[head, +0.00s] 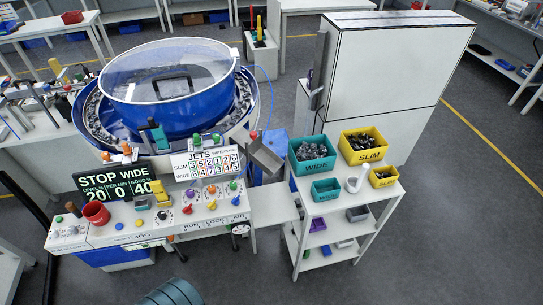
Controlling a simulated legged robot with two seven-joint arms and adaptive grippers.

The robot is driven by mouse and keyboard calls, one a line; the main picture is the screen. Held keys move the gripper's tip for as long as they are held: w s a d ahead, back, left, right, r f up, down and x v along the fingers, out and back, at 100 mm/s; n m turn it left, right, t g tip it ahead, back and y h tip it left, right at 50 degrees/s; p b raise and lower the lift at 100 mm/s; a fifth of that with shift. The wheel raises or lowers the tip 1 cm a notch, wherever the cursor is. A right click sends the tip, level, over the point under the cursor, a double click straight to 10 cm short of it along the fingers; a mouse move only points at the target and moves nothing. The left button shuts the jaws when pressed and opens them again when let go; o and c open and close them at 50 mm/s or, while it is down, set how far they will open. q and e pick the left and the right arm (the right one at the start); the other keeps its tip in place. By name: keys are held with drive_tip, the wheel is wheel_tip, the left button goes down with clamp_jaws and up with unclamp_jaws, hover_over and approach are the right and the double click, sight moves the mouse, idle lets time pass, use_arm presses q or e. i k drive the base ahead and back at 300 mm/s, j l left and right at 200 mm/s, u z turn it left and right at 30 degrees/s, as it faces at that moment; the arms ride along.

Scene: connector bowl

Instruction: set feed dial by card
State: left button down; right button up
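The white control panel (160,228) stands in front of the blue feeder bowl (170,90). Several small coloured knobs sit on it, among them a purple knob (188,210) and an orange knob (212,205); their labels are too small to tell which is the feed dial. A white card (213,163) headed JETS stands behind the knobs, with number rows for SLIM and WIDE. A black display (124,178) reads STOP, WIDE, 20, 0 and 40; the 40 seems to be under a feed label. Neither of my grippers shows.
To the right, a white rack (345,213) carries a green bin (312,154) and yellow bins (363,145) of parts, some marked WIDE or SLIM. A tall white cabinet (385,70) stands behind.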

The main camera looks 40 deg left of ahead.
sight(162, 216)
drive_tip(key=u, duration=2.3)
